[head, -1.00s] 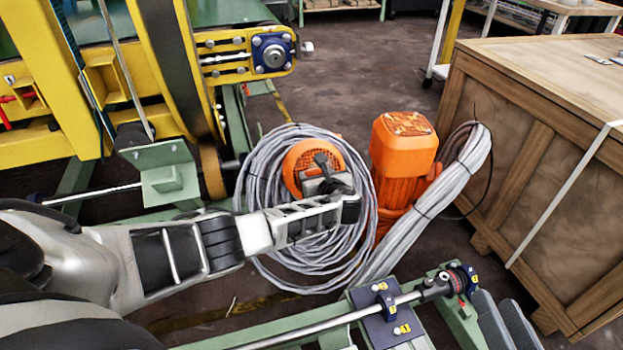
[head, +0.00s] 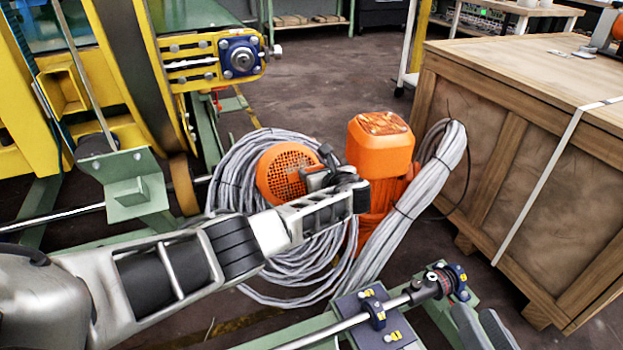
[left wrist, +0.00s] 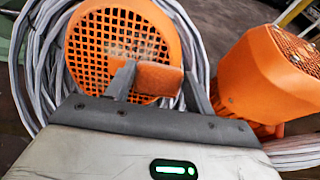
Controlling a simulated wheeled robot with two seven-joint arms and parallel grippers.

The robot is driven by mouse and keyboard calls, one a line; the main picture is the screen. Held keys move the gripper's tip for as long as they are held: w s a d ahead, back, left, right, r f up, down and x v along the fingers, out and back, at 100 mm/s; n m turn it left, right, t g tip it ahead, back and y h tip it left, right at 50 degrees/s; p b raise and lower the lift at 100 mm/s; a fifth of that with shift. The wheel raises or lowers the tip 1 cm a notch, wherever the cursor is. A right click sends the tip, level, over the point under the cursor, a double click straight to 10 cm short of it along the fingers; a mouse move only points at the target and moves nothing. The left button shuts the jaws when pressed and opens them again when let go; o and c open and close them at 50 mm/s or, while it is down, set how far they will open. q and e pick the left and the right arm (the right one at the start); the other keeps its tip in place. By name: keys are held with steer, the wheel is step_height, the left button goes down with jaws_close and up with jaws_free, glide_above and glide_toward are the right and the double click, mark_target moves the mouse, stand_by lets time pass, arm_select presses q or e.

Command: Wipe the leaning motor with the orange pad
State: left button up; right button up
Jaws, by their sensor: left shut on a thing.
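An orange motor with a round grille (head: 284,172) leans tilted among coiled grey cable, left of a second orange motor (head: 380,146) that stands upright. My left gripper (head: 334,170) is at the right edge of the grille, between the two motors. In the left wrist view, the gripper (left wrist: 160,82) is shut on the orange pad (left wrist: 158,78). The pad overlaps the lower right of the leaning motor's grille (left wrist: 112,40); I cannot tell whether it touches. The upright motor (left wrist: 265,75) shows at the right there.
A large wooden crate (head: 500,150) stands at the right. A green frame with a steel shaft (head: 350,318) lies in front. Yellow machinery (head: 190,70) is at the left; open floor lies behind.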

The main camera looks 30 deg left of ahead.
mark_target(271, 173)
arm_select(q)
steer(key=shift+w+a+r+p, duration=0.2)
steer(key=shift+a+r+p, duration=0.1)
steer(key=shift+r+p, duration=0.4)
steer(key=shift+s+a+r+p, duration=0.1)
steer(key=shift+s+a+p, duration=0.3)
steer(key=shift+p, duration=0.35)
steer(key=shift+s+a+p, duration=0.6)
steer(key=shift+s+p, duration=0.1)
steer(key=shift+p, duration=0.45)
steer(key=shift+s+a+f+p, duration=0.2)
steer(key=shift+s+a+p, duration=0.15)
steer(key=shift+s+a+r+p, duration=0.15)
steer(key=shift+s+a+p, duration=0.5)
steer(key=shift+p, duration=0.45)
steer(key=shift+s+a+p, duration=0.35)
steer(key=shift+s+p, duration=0.25)
steer(key=shift+p, duration=0.1)
steer(key=shift+s+a, duration=0.1)
steer(key=shift+s, duration=0.05)
steer(key=shift+s+a+p, duration=0.5)
steer(key=shift+s+p, duration=0.15)
steer(key=shift+p, duration=0.35)
steer(key=shift+s+a+p, duration=0.5)
steer(key=shift+s+p, duration=0.1)
steer(key=shift+s, duration=0.05)
